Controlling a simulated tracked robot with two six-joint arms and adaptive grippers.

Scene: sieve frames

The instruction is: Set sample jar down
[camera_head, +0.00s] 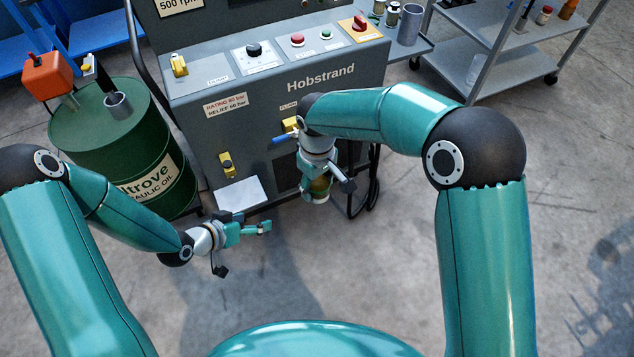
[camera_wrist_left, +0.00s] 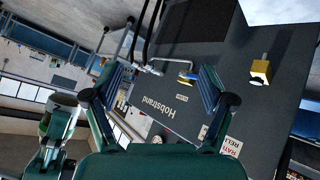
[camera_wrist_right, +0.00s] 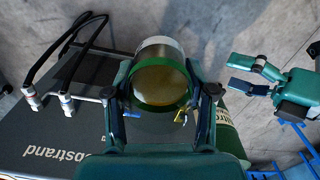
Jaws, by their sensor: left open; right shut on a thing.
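The sample jar (camera_wrist_right: 160,82) is a clear jar with amber contents and a green band, seen between the fingers in the right wrist view. In the head view the jar (camera_head: 318,187) shows low in my right gripper (camera_head: 315,188), in front of the Hobstrand machine (camera_head: 330,95). My right gripper (camera_wrist_right: 163,95) is shut on the jar's sides. My left gripper (camera_head: 262,228) is open and empty, to the left of the jar and lower in the picture. In the left wrist view my left gripper's fingers (camera_wrist_left: 163,85) are apart, with the machine beyond.
A green oil drum (camera_head: 150,150) with an orange-topped pump (camera_head: 47,75) stands left of the machine. A white plate (camera_head: 240,193) is at the machine's foot. Black hoses (camera_head: 372,180) hang beside the machine. A shelf cart (camera_head: 495,60) stands at the back right. Open floor lies in front.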

